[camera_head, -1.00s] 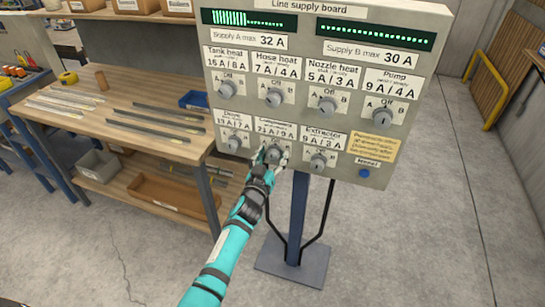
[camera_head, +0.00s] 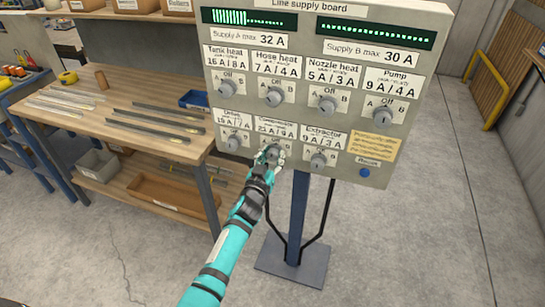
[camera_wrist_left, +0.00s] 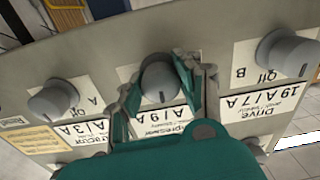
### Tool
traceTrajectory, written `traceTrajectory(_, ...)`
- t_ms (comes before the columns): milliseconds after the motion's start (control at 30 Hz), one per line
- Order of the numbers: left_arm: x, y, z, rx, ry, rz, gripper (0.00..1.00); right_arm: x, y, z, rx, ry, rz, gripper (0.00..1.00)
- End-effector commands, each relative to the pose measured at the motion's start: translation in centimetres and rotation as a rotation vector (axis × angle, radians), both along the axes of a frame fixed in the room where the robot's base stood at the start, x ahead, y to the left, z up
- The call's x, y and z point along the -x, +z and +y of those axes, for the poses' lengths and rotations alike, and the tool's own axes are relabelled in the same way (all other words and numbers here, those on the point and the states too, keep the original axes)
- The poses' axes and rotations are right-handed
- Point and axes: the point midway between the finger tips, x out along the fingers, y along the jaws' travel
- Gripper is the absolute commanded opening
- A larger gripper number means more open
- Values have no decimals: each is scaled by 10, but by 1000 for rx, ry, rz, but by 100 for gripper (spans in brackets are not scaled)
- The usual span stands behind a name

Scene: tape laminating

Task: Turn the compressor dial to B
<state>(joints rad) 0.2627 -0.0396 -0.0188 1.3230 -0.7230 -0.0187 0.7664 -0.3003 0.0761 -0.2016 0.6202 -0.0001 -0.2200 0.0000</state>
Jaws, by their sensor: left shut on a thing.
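The compressor dial (camera_head: 272,150) is a round grey knob in the lower row of the Line supply board (camera_head: 430,75), between the drive dial (camera_head: 233,143) and the extractor dial (camera_head: 318,161). My left gripper (camera_head: 270,157) is shut on it, with the fingers hiding part of the knob and its A and B marks. In the left wrist view the board is upside down; the compressor dial (camera_wrist_left: 160,82) sits between the fingers. Its dark pointer line appears to face the printed label, roughly the Off side. My right gripper is not in view.
In the left wrist view the extractor dial (camera_wrist_left: 52,100) and drive dial (camera_wrist_left: 285,52) flank the gripper. A blue button (camera_head: 364,173) is at the board's lower right. A wooden workbench (camera_head: 95,112) with metal strips stands left.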

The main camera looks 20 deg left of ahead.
Motion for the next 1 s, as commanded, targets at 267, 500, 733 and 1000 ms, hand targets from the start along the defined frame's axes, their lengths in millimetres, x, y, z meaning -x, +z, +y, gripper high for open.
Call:
traceTrajectory(267, 0, -1, 1, -204, 1, -8, 2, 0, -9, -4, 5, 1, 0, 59)
traceTrajectory(500, 0, -1, 1, -408, 0, -15, 2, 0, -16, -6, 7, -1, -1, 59)
traceTrajectory(733, 0, -1, 1, -567, 0, -21, 2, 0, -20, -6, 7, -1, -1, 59)
traceTrajectory(1000, 0, 0, 1, -675, 0, -23, 2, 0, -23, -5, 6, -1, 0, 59)
